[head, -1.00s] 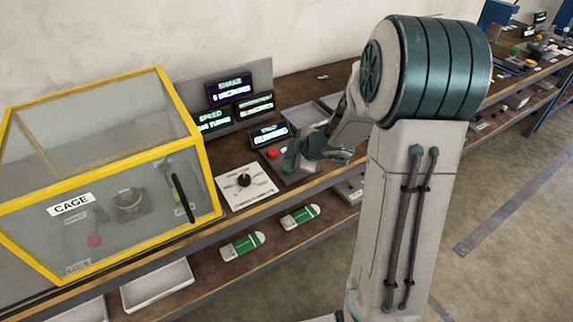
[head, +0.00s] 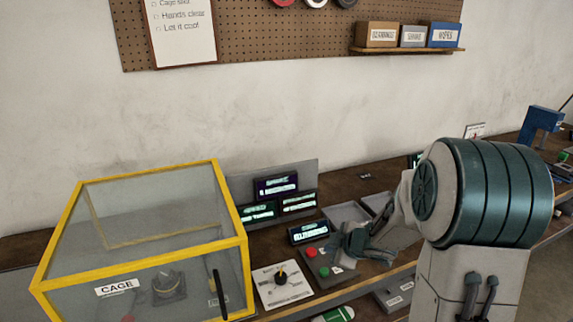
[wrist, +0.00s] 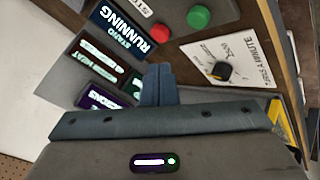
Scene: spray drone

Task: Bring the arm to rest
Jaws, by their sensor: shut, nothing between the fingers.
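My gripper (head: 340,244) is at the end of my bent arm, above the bench by the button panel. In the wrist view its fingers (wrist: 158,84) are together, with nothing between them. In the head view the gripper is beside the red button (head: 311,252) and green button (head: 324,271); I cannot tell the exact gap. In the wrist view the red button (wrist: 159,26) and green button (wrist: 199,16) lie beyond the fingertips, apart from them. A lit display reading "STAND RUNNING" (wrist: 124,32) is beside them.
A yellow-framed clear cage (head: 150,258) stands at the left, closed. A dial plate (head: 283,284) lies between it and the buttons. Lit displays (head: 277,186) stand behind. Grey trays (head: 347,214) are behind the gripper. A pegboard with a checklist (head: 182,30) hangs on the wall.

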